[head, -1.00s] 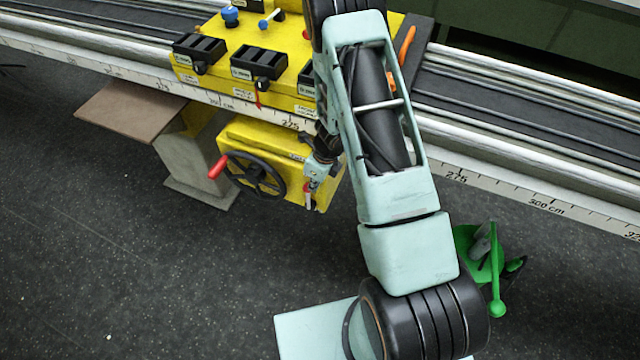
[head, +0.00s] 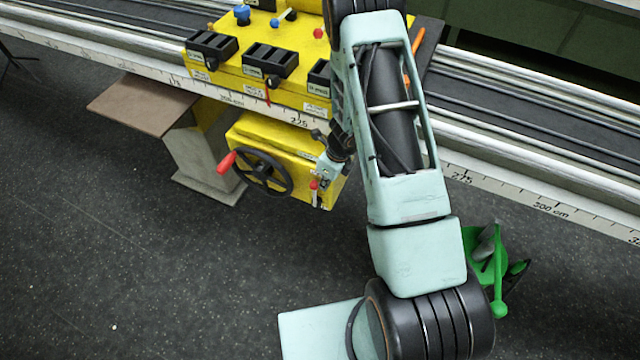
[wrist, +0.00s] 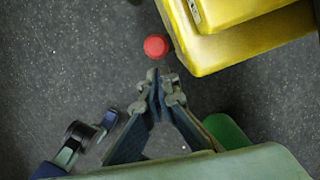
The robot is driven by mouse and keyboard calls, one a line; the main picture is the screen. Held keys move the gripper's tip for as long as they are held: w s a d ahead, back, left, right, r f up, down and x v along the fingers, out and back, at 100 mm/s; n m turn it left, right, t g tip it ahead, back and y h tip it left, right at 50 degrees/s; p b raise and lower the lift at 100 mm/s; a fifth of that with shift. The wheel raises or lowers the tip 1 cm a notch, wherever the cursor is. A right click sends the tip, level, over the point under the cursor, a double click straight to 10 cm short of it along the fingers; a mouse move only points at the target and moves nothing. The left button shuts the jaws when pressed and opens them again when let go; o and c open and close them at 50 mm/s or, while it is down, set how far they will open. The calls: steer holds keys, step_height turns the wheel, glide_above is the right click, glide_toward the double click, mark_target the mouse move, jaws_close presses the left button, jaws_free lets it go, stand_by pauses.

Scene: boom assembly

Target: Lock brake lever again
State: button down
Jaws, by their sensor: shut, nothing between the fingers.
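The yellow carriage box (head: 285,150) hangs below the rail in the head view, with a black handwheel (head: 264,174) on its front. A small red-and-white lever (head: 314,189), which looks like the brake lever, shows at the box's lower right. My arm comes down just right of it and partly covers that side. In the wrist view my gripper (wrist: 163,88) has its fingertips together and empty. A round red knob (wrist: 156,46) lies just beyond the tips, apart from them, beside the yellow box (wrist: 230,40). I cannot tell for sure which handle that knob belongs to.
The handwheel has a red crank handle (head: 227,162) on its left. A brown board (head: 138,103) juts out left of the box. The long rail (head: 540,200) runs across behind. A green part (head: 490,275) is right of my arm. Dark floor (head: 110,260) is open in front.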

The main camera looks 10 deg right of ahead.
step_height(320, 180, up, 11)
steer(key=p, duration=0.1)
steer(key=shift+s+a+f+p, duration=0.15)
steer(key=shift+s+f+p, duration=0.05)
steer(key=shift+p, duration=0.15)
steer(key=shift+r, duration=0.1)
